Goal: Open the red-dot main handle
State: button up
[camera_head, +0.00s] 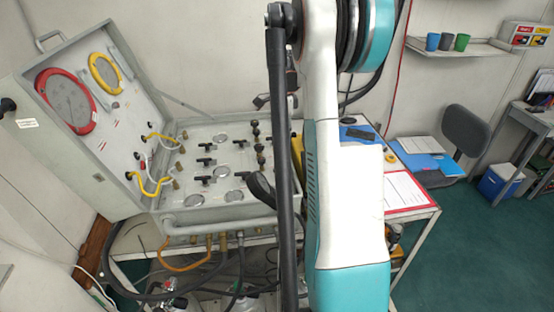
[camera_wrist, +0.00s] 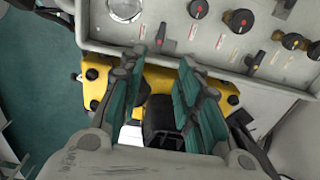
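The air panel is a grey open case (camera_head: 215,205) on a table in the head view, with several black handles on its face. In the wrist view the panel face (camera_wrist: 225,42) fills the top. I cannot tell for sure which is the red-dot main handle. My gripper (camera_wrist: 160,78) is open and empty, its teal fingers apart below the panel's edge in the picture. The arm hides it in the head view.
A yellow and black object (camera_wrist: 100,82) lies below the panel edge, behind my fingers. More knobs (camera_wrist: 291,41) are at the panel's right. In the head view the raised lid (camera_head: 85,110) bears red and yellow gauges. A red-bordered sheet (camera_head: 404,190) lies right of my arm.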

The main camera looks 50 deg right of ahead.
aim_at(282, 168)
notch_tip(282, 168, down, 14)
jog(key=shift+r+b, duration=0.15)
jog(key=shift+b, duration=0.45)
jog(key=shift+c, duration=0.5)
grip_shut()
